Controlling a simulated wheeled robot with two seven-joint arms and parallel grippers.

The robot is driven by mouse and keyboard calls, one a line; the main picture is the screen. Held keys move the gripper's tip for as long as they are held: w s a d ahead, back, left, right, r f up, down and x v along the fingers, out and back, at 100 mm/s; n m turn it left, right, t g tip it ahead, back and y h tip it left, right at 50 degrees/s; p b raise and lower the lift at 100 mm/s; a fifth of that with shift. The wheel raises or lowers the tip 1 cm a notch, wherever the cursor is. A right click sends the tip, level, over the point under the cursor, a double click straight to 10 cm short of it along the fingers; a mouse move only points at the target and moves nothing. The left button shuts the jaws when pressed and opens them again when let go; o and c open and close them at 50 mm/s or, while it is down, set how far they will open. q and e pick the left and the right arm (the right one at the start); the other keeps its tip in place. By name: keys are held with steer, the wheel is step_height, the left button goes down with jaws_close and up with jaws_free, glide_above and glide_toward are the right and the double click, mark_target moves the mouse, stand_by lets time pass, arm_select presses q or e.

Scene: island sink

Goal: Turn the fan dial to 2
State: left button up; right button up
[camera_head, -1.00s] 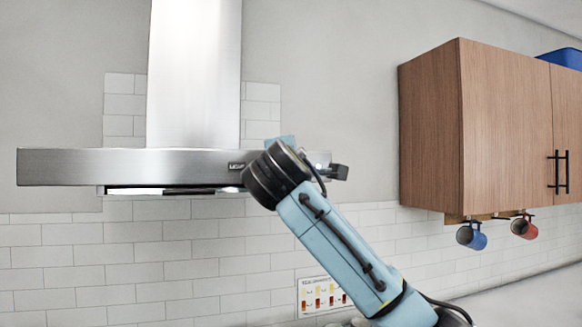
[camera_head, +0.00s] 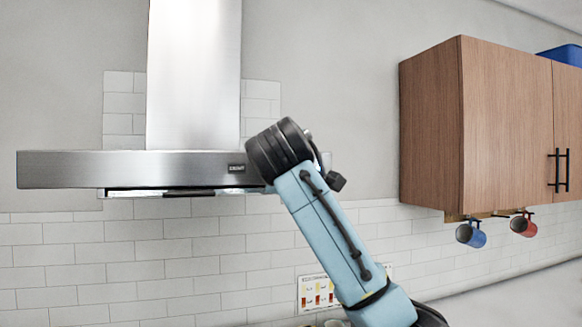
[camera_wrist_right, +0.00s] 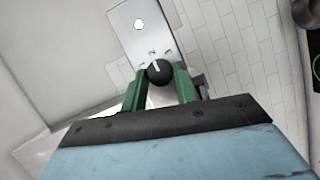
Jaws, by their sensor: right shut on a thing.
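The fan dial (camera_wrist_right: 158,71) is a round black knob with a white pointer mark, on a light metal panel (camera_wrist_right: 143,28) in the right wrist view. My right gripper (camera_wrist_right: 160,80) has green fingers on either side of the dial and is shut on it. My left gripper is not in view.
A wooden wall cabinet (camera_head: 430,130) hangs to the right, with a blue mug (camera_head: 471,235) and a red mug (camera_head: 523,225) hanging below it. A chart (camera_head: 318,292) is on the tiled wall behind my right arm. The wall between hood and cabinet is clear.

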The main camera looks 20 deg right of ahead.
steer(key=o, duration=1)
steer(key=shift+c, duration=0.2)
steer(key=b+v, duration=0.4)
steer(key=v, duration=0.9)
steer(key=shift+s, duration=0.2)
